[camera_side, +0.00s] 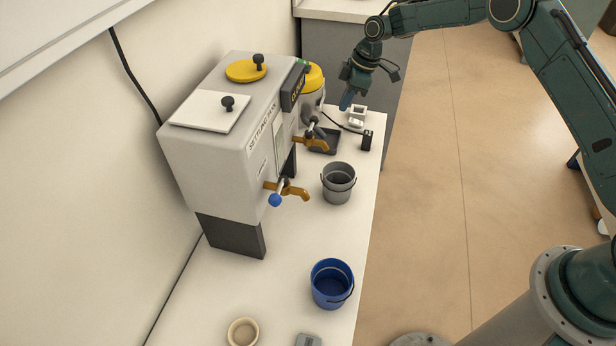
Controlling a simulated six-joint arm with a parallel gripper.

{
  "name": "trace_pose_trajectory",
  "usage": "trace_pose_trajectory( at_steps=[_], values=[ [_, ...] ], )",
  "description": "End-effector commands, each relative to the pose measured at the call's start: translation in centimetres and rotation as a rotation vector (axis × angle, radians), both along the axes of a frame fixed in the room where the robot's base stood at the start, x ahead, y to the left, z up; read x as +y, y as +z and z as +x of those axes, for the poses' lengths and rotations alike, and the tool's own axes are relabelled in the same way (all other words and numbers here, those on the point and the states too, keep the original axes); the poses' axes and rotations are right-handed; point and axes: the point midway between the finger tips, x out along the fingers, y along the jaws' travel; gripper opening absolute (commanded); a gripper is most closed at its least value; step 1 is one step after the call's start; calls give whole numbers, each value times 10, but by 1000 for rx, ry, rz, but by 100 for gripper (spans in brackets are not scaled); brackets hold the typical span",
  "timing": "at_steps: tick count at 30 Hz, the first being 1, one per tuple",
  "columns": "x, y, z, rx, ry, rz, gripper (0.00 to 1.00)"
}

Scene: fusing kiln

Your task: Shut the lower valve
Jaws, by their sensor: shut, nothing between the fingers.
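A grey tank (215,150) labelled as a settling tank stands on the white bench against the wall. Two brown taps stick out of its right side. The nearer tap (292,190) sits lower in the picture and has a lever with a blue ball knob (275,200) pointing down and toward the camera. The farther tap (312,144) sits higher in the picture, with a pale lever (312,127) near it. I cannot tell the lever positions exactly. My gripper (346,102) is shut and empty, above the bench's far end, apart from both taps.
A grey bucket (338,190) stands by the taps and a blue bucket (332,284) nearer the camera. A yellow-topped container (313,80), a dark tray (324,142) and small items (358,116) are at the far end. A beige bowl (243,332) is in front.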

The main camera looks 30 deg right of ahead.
Motion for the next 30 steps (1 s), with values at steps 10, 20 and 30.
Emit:
trace_pose_trajectory(
  at_steps=[10,20,30],
  values=[
    [-13,50,-9,0,0,0,0],
    [-16,64,-12,1,0,0,0],
    [-15,86,-20,-5,-34,-4,0]
  ],
)
